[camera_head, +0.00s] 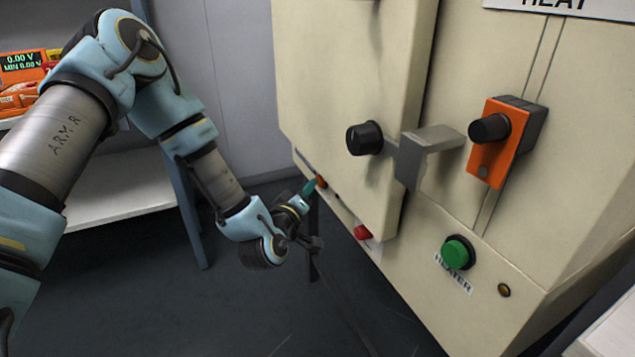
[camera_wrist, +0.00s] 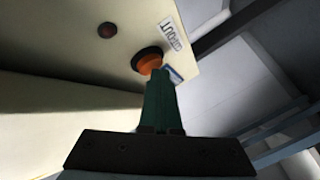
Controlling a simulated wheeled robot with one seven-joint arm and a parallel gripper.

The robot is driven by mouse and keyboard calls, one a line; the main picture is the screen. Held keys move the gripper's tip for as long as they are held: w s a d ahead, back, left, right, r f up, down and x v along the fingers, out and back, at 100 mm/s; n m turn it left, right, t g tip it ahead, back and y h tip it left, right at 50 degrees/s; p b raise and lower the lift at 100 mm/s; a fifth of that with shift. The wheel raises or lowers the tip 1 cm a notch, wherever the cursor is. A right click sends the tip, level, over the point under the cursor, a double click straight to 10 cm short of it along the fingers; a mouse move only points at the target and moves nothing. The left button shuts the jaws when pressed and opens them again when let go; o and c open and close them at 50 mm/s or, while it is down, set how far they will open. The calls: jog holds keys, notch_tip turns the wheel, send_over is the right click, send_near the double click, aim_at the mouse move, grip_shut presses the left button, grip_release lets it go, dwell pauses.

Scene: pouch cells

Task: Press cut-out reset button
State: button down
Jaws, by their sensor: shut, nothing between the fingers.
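The cut-out reset button (camera_wrist: 151,63) is orange in a black collar on the cream cabinet face, beside a label ending in "OUT". In the head view the orange button (camera_head: 321,181) shows small at the cabinet's lower left. My gripper (camera_wrist: 158,73) is shut and empty, its green fingertips in front of the button and overlapping its lower part. In the head view my gripper (camera_head: 311,186) reaches up to the button from the lower left. The tips look very close to it; whether they touch, or whether the button is pushed in, I cannot tell.
The cabinet also carries a red button (camera_head: 362,232), a green heater button (camera_head: 458,252), a black knob (camera_head: 365,138), a metal latch (camera_head: 425,152) and an orange switch block (camera_head: 497,143). A dark round lamp (camera_wrist: 107,30) is near the button.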

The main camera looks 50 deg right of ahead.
jog(key=shift+w+a, duration=0.25)
jog(key=shift+a, duration=0.5)
jog(key=a, duration=0.1)
jog(key=w+a, duration=0.1)
jog(key=a, duration=0.2)
jog(key=shift+w+a, duration=0.3)
jog(key=shift+w, duration=0.1)
dwell(0.5)
